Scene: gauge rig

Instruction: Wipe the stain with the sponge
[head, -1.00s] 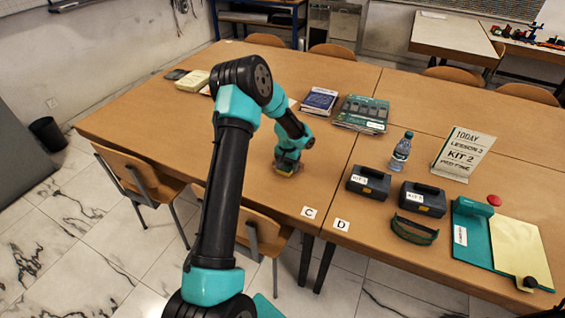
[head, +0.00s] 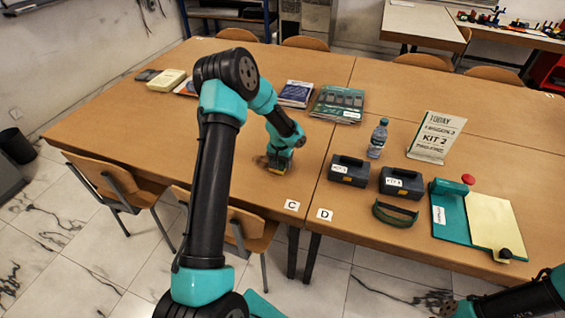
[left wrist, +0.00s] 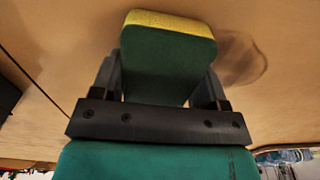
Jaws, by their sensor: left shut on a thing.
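My left gripper (head: 277,166) is shut on the sponge (head: 278,171), low over the left part of the table. In the left wrist view the sponge (left wrist: 165,55) sits between the two fingers, green on its broad face with a yellow layer along the far edge. It looks to be at the tabletop, but I cannot tell how firmly it touches. The stain (left wrist: 240,58) is a brown smear beside the sponge, on its right in the left wrist view; part may be hidden under it. In the head view the stain (head: 261,160) shows faintly just left of the gripper.
Two dark cases (head: 349,170), a bottle (head: 377,138), a sign (head: 436,137) and a teal board (head: 451,213) stand on the right table. Books (head: 338,104) lie behind the gripper. Chairs (head: 115,185) line the front edge. My right arm shows at the bottom right.

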